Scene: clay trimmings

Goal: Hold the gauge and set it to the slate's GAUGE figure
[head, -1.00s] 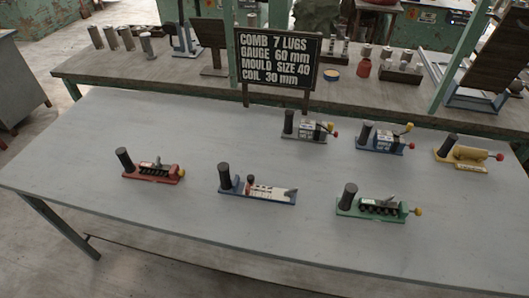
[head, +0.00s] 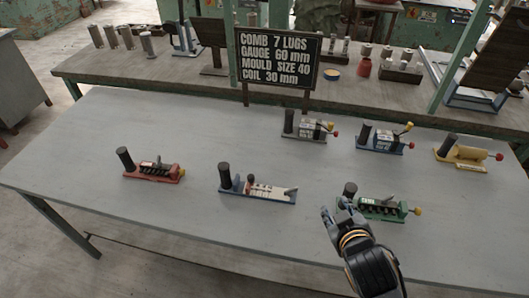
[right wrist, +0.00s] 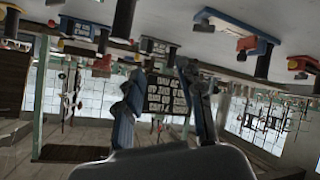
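The slate (head: 276,59) stands behind the grey table and reads COMB 7 LUGS, GAUGE 60 mm, MOULD SIZE 40, COIL 30 mm. The gauge appears to be the blue-based tool (head: 268,195) with a white scale plate, a dark upright grip on its left and a small red knob near that grip. Its setting is too small to read. My right gripper (head: 336,211) is open and empty, right of this tool and overlapping the green tool's dark grip in the picture. The slate shows upside down between its fingers (right wrist: 168,100) in the right wrist view. My left gripper is out of view.
A red tool (head: 152,172) lies left of the gauge and a green tool (head: 386,210) right of it. Grey (head: 305,139), blue (head: 377,150) and yellow (head: 467,157) tools stand farther back. The table's front left is clear.

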